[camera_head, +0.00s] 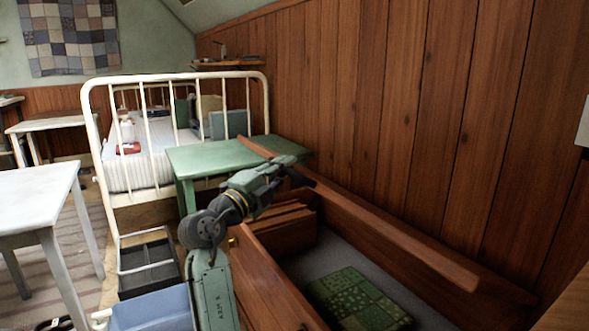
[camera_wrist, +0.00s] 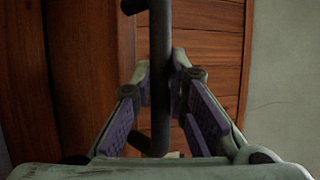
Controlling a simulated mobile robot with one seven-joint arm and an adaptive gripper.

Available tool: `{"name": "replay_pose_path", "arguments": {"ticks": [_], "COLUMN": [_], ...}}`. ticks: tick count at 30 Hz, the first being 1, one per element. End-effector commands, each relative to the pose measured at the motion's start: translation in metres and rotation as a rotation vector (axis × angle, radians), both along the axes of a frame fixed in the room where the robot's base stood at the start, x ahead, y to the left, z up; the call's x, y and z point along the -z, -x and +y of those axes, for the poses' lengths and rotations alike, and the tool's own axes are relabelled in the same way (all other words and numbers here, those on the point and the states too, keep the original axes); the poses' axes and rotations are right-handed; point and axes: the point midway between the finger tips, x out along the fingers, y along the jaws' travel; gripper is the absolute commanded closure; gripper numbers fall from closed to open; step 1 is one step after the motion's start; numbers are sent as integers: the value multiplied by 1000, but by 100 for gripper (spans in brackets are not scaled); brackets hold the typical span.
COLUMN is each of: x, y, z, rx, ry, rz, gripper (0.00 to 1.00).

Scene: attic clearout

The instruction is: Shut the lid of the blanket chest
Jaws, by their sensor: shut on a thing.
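The blanket chest (camera_head: 268,272) stands open at the lower right, its inside in view. Its lid (camera_head: 400,238) is raised along the wall side, seen nearly edge-on as a long reddish-brown board. My gripper (camera_head: 284,172) is at the lid's far part, above the chest. In the wrist view my gripper (camera_wrist: 160,100) is shut on a dark bar handle (camera_wrist: 160,50), which runs between the two fingers. Wooden boards (camera_wrist: 208,48) show behind the handle. My gripper hides part of the handle and lid in the head view.
A green patterned folded cloth (camera_head: 355,300) lies in the chest, with a wooden compartment (camera_head: 285,222) at its far end. A green table (camera_head: 215,156) and white bed frame (camera_head: 180,78) stand beyond. A white table (camera_head: 35,205) and blue bin (camera_head: 150,310) are at left.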

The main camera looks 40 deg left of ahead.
Motion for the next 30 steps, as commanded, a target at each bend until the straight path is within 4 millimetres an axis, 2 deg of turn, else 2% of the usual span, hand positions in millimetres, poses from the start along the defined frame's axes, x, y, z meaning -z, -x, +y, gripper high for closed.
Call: {"name": "replay_pose_path", "arguments": {"ticks": [1,7,23,24,30], "x": [14,28,33,33,32], "y": [3,12,14,14,15], "z": [1,4,5,5,5], "rx": [1,2,4,4,2], "ry": [1,1,2,2,1], "rz": [3,3,5,5,4], "gripper": [100,100,100,86,72]}}
